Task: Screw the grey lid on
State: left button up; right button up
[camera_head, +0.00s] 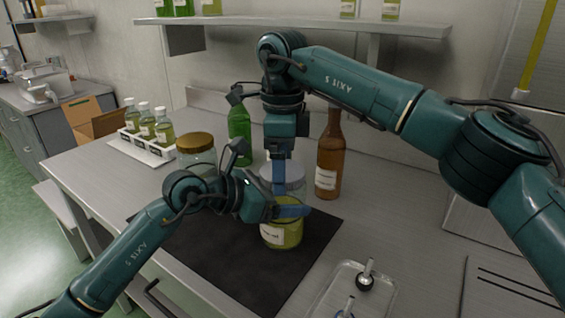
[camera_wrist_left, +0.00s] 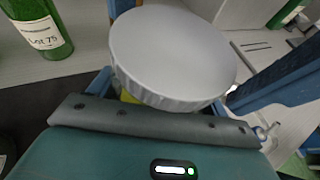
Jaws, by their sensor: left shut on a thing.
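A glass jar (camera_head: 282,235) with yellow-green contents and a white label stands upright on the dark mat (camera_head: 225,262). My left gripper (camera_head: 290,211) is shut on the jar, just below the lid. My right gripper (camera_head: 279,180) points down from above, with a blue finger in front of the lid.
A jar with a gold-brown lid (camera_head: 195,142) stands behind my left arm. A green bottle (camera_head: 239,121) and a brown bottle (camera_head: 331,155) stand behind the jar. A white rack of small bottles (camera_head: 146,146) is at left. A clear tray (camera_head: 352,290) with metal items lies front right.

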jog(key=shift+o, duration=0.8)
jog(key=shift+r, duration=2.3)
jog(key=shift+c, duration=0.2)
jog(key=shift+r+n, duration=1.7)
jog(key=shift+f, duration=4)
